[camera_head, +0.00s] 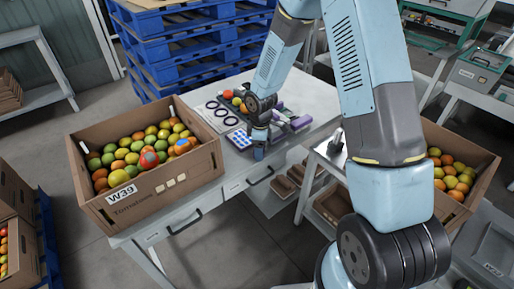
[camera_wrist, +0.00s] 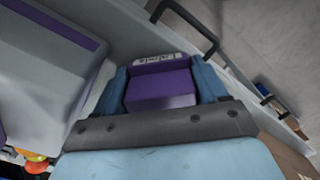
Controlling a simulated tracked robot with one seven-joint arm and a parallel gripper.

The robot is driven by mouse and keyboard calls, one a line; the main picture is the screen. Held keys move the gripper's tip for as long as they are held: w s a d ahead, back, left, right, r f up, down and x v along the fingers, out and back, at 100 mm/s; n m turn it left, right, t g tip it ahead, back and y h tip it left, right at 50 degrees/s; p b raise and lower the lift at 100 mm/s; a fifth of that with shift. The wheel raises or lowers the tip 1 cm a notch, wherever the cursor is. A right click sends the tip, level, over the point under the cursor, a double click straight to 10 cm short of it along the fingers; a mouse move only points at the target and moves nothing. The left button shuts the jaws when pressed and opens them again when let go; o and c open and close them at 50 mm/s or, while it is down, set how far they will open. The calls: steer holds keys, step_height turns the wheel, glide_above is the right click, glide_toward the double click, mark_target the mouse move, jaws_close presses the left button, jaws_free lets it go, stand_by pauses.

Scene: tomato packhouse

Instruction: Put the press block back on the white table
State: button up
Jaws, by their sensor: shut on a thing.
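My gripper (camera_head: 259,151) points down over the front edge of the white table (camera_head: 316,94), above the drawer side. In the wrist view its two blue fingers (camera_wrist: 165,88) are shut on a purple block, the press block (camera_wrist: 160,90), with a pale marked strip at its far end. In the head view the block is hidden or too small to make out at the fingertips. I cannot tell whether the block touches the tabletop.
A W39 carton of tomatoes (camera_head: 88,190) stands on the table's left part. Dark rings (camera_head: 221,112), a blue-dotted card (camera_head: 239,139) and a grey item with purple parts (camera_head: 300,123) lie close around my gripper. A drawer handle (camera_wrist: 187,22) juts from the front.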

steer(key=shift+f, duration=0.1)
steer(key=o, duration=0.9)
steer(key=shift+c, duration=1.2)
steer(key=shift+w, duration=0.1)
steer(key=shift+r, duration=3.5)
